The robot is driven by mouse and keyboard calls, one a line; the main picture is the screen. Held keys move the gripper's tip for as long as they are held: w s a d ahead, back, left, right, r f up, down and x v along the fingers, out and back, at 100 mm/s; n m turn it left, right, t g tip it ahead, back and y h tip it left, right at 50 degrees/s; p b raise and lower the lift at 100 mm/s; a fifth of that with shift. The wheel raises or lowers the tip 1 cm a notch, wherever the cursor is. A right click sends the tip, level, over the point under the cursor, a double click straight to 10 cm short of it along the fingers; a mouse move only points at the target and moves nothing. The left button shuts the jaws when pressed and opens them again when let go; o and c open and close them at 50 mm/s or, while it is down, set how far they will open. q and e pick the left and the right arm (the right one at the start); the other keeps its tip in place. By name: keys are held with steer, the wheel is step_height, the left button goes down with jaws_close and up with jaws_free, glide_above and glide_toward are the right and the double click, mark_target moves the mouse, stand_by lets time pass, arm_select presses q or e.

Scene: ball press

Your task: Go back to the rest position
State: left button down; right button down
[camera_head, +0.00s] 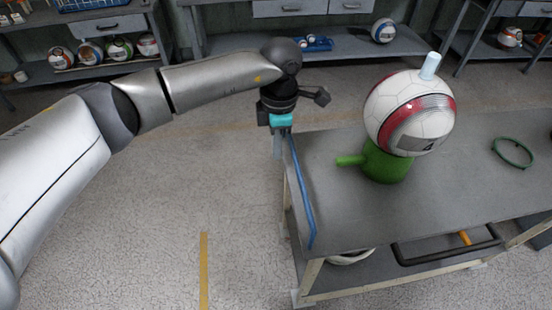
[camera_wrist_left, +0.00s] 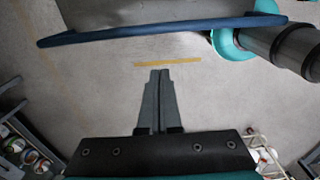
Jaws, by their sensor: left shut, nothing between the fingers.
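My left arm comes in from the left in the head view. Its left gripper (camera_head: 277,155) points down just off the table's left end, partly hidden behind the wrist. In the left wrist view the left gripper (camera_wrist_left: 160,73) has its two fingers together, with nothing between them and bare floor beyond. My right gripper is not in view. A white ball with red and grey bands (camera_head: 388,108) sits on a green stand (camera_head: 385,165) with a side handle, on the grey table (camera_head: 460,185). A pale cylinder (camera_head: 430,66) sticks up from the ball's top.
A blue strip (camera_head: 302,195) runs along the table's left edge, close to the left gripper; it also crosses the top of the left wrist view (camera_wrist_left: 130,33). A green ring (camera_head: 513,152) lies on the table's right. Shelves with balls (camera_head: 119,49) stand behind. Floor left of the table is clear.

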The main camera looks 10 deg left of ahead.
arm_select(q)
steer(key=r, duration=0.3)
steer(key=d+r, duration=0.1)
steer(key=r, duration=0.1)
steer(key=shift+w, duration=0.15)
